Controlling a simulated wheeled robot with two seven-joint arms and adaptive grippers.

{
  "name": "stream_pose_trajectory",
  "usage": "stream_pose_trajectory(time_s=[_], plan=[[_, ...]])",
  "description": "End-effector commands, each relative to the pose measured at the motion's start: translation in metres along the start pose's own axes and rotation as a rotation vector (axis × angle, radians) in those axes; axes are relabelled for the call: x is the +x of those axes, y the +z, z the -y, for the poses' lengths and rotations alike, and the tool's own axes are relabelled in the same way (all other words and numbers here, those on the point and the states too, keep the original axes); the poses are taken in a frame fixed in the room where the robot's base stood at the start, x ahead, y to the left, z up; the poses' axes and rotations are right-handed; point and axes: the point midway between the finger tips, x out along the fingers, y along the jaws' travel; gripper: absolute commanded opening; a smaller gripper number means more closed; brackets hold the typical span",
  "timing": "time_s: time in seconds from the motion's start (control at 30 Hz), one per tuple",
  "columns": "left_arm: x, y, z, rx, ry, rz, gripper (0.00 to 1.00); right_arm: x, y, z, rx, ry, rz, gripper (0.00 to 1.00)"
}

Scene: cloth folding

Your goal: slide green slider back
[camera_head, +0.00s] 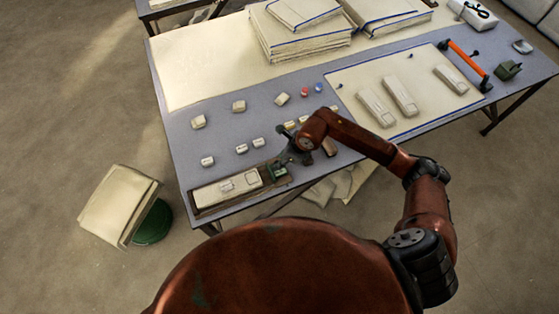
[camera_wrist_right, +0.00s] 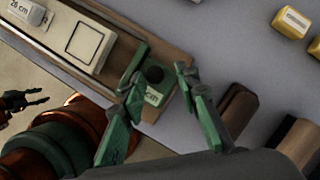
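The green slider (camera_wrist_right: 158,88) is a small green block with a black knob and a white label. It sits at the right end of a brown wooden tray (camera_wrist_right: 115,22), past a cream block (camera_wrist_right: 85,42). In the head view the slider (camera_head: 279,172) is partly hidden by my right gripper (camera_head: 290,158). In the right wrist view the right gripper (camera_wrist_right: 160,70) is open, its green fingers on either side of the slider, with no clear grip on it. My left gripper (camera_wrist_right: 40,97) shows small at the left edge there, its dark fingertips apart and empty; it is outside the head view.
The grey table (camera_head: 225,130) holds several small labelled blocks above the tray. Brown blocks (camera_wrist_right: 238,108) lie right of the gripper. Cream blocks lie on a mat (camera_head: 350,82) to the right, and folded cloths (camera_head: 300,38) are stacked at the back.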

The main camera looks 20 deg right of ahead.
Motion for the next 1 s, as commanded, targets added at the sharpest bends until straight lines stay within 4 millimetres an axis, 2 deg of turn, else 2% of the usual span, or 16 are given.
stream_pose_trajectory(time_s=[0.27,0.43,0.57,0.8,1.0], plan=[[0.000,-0.001,0.002,0.001,-0.002,-0.001,0.40,0.000,0.001,-0.002,-0.001,0.003,0.002,0.34],[0.000,-0.003,0.002,0.001,-0.002,-0.004,0.40,-0.011,0.001,-0.001,-0.002,0.001,0.003,0.34],[0.000,-0.003,0.002,0.001,-0.002,-0.004,0.40,-0.033,0.001,-0.001,-0.004,0.000,0.002,0.34],[0.000,-0.004,0.001,0.001,-0.001,-0.004,0.40,-0.084,0.001,0.000,-0.002,-0.001,0.003,0.34],[0.000,-0.004,0.001,0.001,-0.001,-0.004,0.40,-0.111,0.001,-0.001,-0.001,0.001,0.002,0.34]])
